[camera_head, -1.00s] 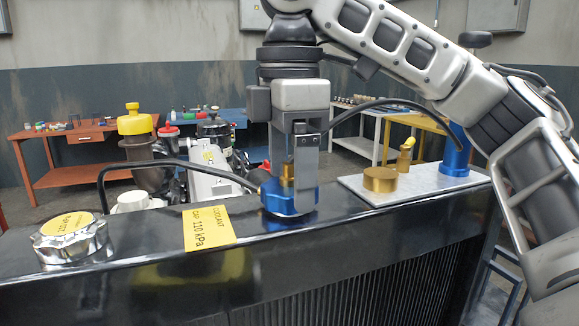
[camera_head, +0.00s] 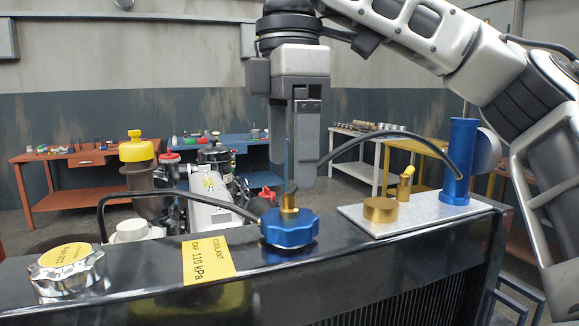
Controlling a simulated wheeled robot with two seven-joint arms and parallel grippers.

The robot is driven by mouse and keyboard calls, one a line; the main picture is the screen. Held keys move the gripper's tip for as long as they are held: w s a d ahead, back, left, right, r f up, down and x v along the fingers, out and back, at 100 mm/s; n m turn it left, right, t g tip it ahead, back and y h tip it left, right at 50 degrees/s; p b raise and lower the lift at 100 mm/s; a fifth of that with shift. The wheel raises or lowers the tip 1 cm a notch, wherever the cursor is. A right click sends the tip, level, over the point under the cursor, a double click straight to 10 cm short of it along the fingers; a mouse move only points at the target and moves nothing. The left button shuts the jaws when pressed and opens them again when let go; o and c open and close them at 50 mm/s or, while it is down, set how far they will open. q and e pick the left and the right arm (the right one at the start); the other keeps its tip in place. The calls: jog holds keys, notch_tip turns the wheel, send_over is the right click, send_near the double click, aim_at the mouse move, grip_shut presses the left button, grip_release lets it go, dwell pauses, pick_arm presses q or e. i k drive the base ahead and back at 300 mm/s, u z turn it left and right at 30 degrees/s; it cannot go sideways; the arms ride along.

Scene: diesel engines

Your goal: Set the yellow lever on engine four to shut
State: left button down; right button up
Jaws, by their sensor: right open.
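My right gripper (camera_head: 293,176) points down above a blue knobbed cap (camera_head: 289,230) with a brass fitting (camera_head: 289,205) on the black radiator top. Its jaws are open, with the fingertips above the cap and a thin blue upright piece beside or between them. A small brass fitting with a yellow tip (camera_head: 409,171) stands on a pale metal plate to the right; I cannot tell whether this is the yellow lever. No engine number is readable. My left gripper is not in view.
A silver cap (camera_head: 68,270) and a yellow coolant label (camera_head: 207,259) are on the black radiator top (camera_head: 150,262). The plate (camera_head: 430,212) holds a brass disc (camera_head: 380,209) and a blue cylinder (camera_head: 459,160). Black hoses arch at both sides. Workbenches stand behind.

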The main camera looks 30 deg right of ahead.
aim_at(404, 176)
jog(key=k, duration=1)
